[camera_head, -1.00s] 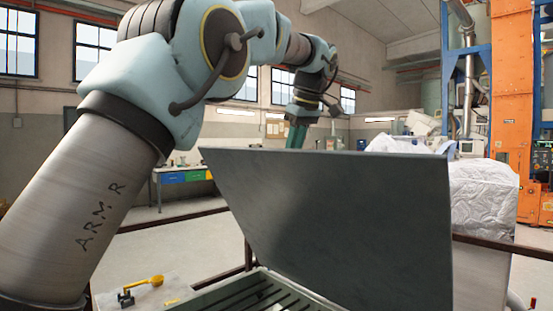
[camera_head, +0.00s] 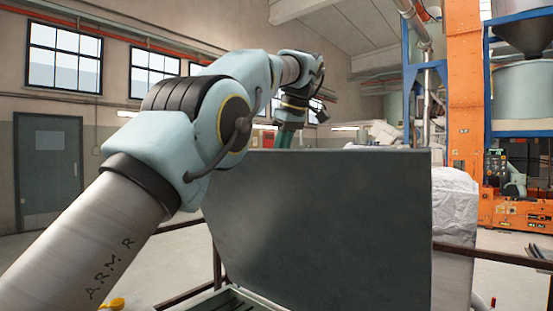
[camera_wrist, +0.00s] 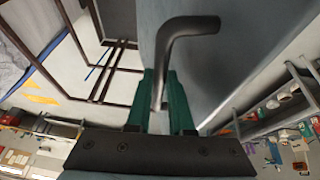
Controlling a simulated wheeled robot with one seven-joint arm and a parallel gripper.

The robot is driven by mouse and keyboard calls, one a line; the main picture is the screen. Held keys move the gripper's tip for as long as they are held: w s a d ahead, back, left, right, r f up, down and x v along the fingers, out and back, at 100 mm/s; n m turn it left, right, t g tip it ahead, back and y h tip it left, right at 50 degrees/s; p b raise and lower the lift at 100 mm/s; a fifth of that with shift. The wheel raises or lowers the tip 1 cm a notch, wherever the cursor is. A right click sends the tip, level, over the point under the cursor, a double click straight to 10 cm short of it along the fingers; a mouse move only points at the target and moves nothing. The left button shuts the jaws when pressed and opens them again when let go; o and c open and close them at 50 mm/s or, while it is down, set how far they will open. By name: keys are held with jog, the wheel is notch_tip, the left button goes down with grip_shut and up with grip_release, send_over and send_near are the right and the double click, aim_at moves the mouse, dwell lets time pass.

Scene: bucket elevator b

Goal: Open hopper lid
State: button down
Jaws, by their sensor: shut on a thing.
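The hopper lid (camera_head: 325,225) is a large dark grey panel standing raised, close to upright, in the head view. Slats of the hopper opening (camera_head: 235,301) show below its left lower edge. In the wrist view the lid's grey face (camera_wrist: 205,70) carries a bent dark bar handle (camera_wrist: 185,30). My gripper (camera_wrist: 160,90) has green fingers, shut on the straight end of this handle. In the head view my gripper (camera_head: 285,138) is partly hidden behind the lid's top edge.
A white wrapped bulk bag (camera_head: 455,215) stands right of the lid. A dark railing (camera_head: 490,254) runs around the hopper. An orange and blue elevator frame (camera_head: 465,100) rises at the right. A yellow-capped item (camera_head: 113,303) sits low at the left.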

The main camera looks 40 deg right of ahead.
jog(key=shift+s+d+f, duration=0.1)
jog(key=shift+d+f, duration=0.05)
jog(key=shift+f, duration=0.15)
jog(key=c, duration=1.1)
grip_release()
jog(key=shift+d, duration=0.15)
jog(key=o, duration=0.3)
jog(key=shift+r, duration=0.15)
jog(key=shift+r, duration=0.15)
